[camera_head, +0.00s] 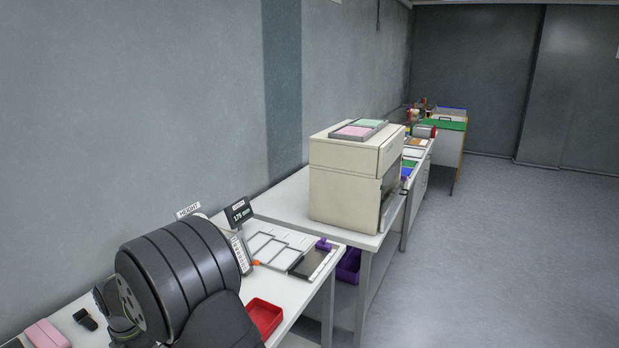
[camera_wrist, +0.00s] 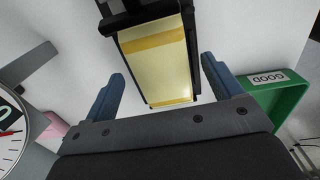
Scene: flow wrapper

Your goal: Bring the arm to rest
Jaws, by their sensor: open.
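My gripper (camera_wrist: 162,68) shows in the wrist view with its two blue-grey fingers spread wide apart. It is open, and nothing is clamped in it. A pale yellow panel with a black frame (camera_wrist: 158,62) lies beyond and between the fingers, with visible gaps on both sides. In the head view my dark arm fills the lower left above the white bench, and my gripper cannot be made out there.
A green bin marked GOOD (camera_wrist: 275,98) is right of the fingers, and a dial (camera_wrist: 12,130) is at left. In the head view, a red tray (camera_head: 263,317), a height display (camera_head: 238,213) and a cream machine (camera_head: 345,180) stand along the wall. Open floor (camera_head: 500,260) lies right.

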